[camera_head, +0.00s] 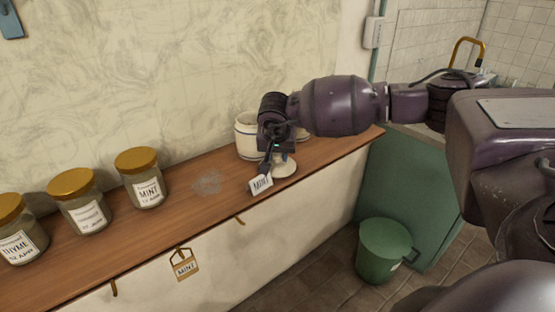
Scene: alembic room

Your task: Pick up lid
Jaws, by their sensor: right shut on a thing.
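A pale round lid (287,170) shows at the wooden shelf, just below and right of my right gripper (273,160). My right gripper points down and is shut on the lid at its top, though the fingers hide much of the grip. I cannot tell whether the lid touches the shelf. A white pot with a dark band (246,138) stands behind and left of the gripper, partly hidden by it. My left gripper is not in view.
A small MINT tag (261,184) is close by the gripper at the shelf's front edge. Several gold-lidded jars, one labelled MINT (147,190), stand on the wooden shelf (202,210) at left. Another MINT tag (186,266) hangs below. A green bin (383,252) stands on the floor.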

